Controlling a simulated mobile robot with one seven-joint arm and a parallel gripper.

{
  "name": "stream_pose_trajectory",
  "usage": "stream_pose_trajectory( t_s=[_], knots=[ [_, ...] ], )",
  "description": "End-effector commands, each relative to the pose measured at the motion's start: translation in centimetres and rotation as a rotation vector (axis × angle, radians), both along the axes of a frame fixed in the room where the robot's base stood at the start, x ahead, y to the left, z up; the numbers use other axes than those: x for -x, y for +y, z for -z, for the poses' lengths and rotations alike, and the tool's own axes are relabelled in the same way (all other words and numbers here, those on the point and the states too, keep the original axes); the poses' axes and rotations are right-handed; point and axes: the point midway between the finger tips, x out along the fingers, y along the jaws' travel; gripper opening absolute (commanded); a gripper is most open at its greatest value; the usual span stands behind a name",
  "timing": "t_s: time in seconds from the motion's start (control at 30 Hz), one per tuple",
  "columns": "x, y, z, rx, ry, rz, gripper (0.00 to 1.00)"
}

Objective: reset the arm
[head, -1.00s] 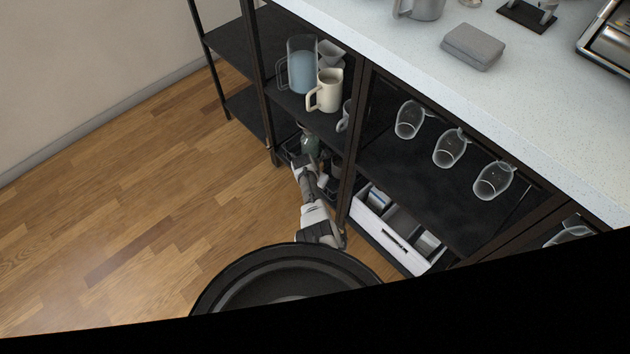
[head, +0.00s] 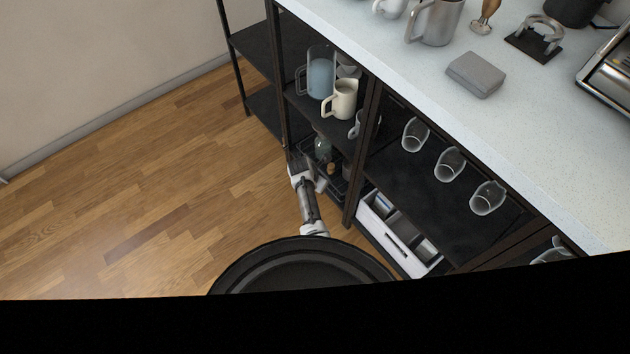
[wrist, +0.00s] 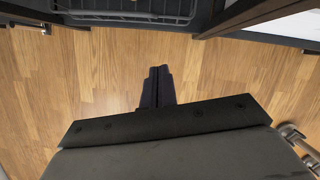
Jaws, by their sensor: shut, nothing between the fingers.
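My gripper (wrist: 157,86) is shut and empty in the wrist view, its two dark fingers together above bare wooden floor. In the head view my arm (head: 309,200) reaches out low in front of the dark shelf unit. The gripper's fingertips cannot be made out there. A dark wire rack (wrist: 130,10) lies beyond the fingers in the wrist view, apart from them.
The shelf unit holds a blue pitcher (head: 320,78), a cream mug (head: 343,98) and several glasses (head: 449,164). A white drawer box (head: 398,235) sits low at the right. The worktop (head: 520,85) is above. Wooden floor (head: 150,200) is clear at the left.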

Motion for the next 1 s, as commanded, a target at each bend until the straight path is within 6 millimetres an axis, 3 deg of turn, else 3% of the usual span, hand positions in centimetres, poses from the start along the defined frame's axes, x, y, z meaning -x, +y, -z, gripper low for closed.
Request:
stream_pose_trajectory(
  t_s=[0.27, 0.37, 0.47, 0.6, 0.7, 0.87, 1.0],
  knots=[
    [0.1, 0.3, -0.9, -0.003, -0.006, 0.001, 0.00],
    [-1.3, 1.5, -2.2, -0.021, -0.059, 0.009, 0.00],
    [-4.2, 4.3, -5.3, -0.074, -0.178, 0.027, 0.00],
    [-8.8, 10.7, -12.2, -0.220, -0.402, 0.064, 0.00],
    [-11.1, 15.6, -17.9, -0.359, -0.551, 0.086, 0.00],
    [-12.5, 23.4, -27.3, -0.618, -0.741, 0.105, 0.00],
    [-11.6, 29.8, -36.0, -0.883, -0.860, 0.109, 0.00]
  ],
)
